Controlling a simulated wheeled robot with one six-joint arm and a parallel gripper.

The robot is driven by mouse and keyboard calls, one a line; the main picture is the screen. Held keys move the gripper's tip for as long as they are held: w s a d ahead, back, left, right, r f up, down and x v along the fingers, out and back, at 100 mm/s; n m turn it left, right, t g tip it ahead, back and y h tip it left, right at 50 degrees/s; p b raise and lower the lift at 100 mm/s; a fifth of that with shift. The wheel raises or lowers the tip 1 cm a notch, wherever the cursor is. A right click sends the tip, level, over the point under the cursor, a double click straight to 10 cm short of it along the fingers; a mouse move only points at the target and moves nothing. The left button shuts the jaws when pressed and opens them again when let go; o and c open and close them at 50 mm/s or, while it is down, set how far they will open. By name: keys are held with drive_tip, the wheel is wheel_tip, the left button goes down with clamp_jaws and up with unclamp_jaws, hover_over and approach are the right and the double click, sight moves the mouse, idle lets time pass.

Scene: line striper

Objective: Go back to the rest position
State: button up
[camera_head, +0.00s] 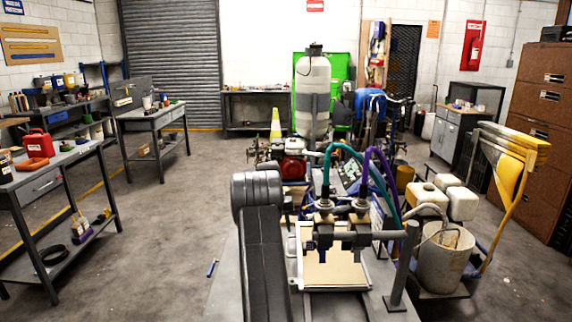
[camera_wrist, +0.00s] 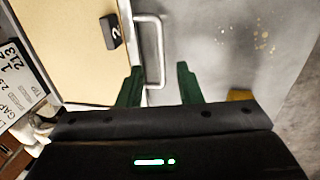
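My gripper (camera_wrist: 160,88) shows in the wrist view with its two green fingers apart and nothing clamped between them. A grey U-shaped handle (camera_wrist: 160,50) on the edge of a tan panel (camera_wrist: 75,40) lies just beyond the fingers, its lower end close to the left finger. I cannot tell whether they touch. In the head view, my dark arm (camera_head: 262,250) reaches forward left of the tan panel (camera_head: 333,272) in its pale frame. My gripper is hidden there.
Teal and purple hoses (camera_head: 375,165) rise above the panel behind two nozzles. A grey post (camera_head: 402,265) and bucket (camera_head: 445,258) stand to the right.

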drive_tip(key=f, duration=0.2)
drive_tip(key=d+f, duration=0.1)
drive_tip(key=f, duration=0.4)
drive_tip(key=shift+s+d+f+p, duration=0.1)
drive_tip(key=shift+d+f+p, duration=0.15)
drive_tip(key=shift+f+p, duration=0.1)
drive_tip(key=shift+s+r, duration=0.1)
drive_tip(key=shift+s, duration=0.1)
drive_tip(key=shift+w, duration=0.1)
drive_tip(key=shift+w, duration=0.1)
drive_tip(key=shift+w+a+r, duration=0.1)
drive_tip(key=shift+w+r, duration=0.05)
drive_tip(key=shift+r, duration=0.2)
wheel_tip(320, 180, up, 12)
drive_tip(key=a+b, duration=0.1)
drive_tip(key=a, duration=0.1)
drive_tip(key=f, duration=0.4)
drive_tip(key=d+f, duration=0.1)
drive_tip(key=f, duration=0.3)
drive_tip(key=d+f+p, duration=0.1)
drive_tip(key=f, duration=0.4)
drive_tip(key=shift+d, duration=0.15)
drive_tip(key=shift+s+r, duration=0.1)
drive_tip(key=shift+s, duration=0.95)
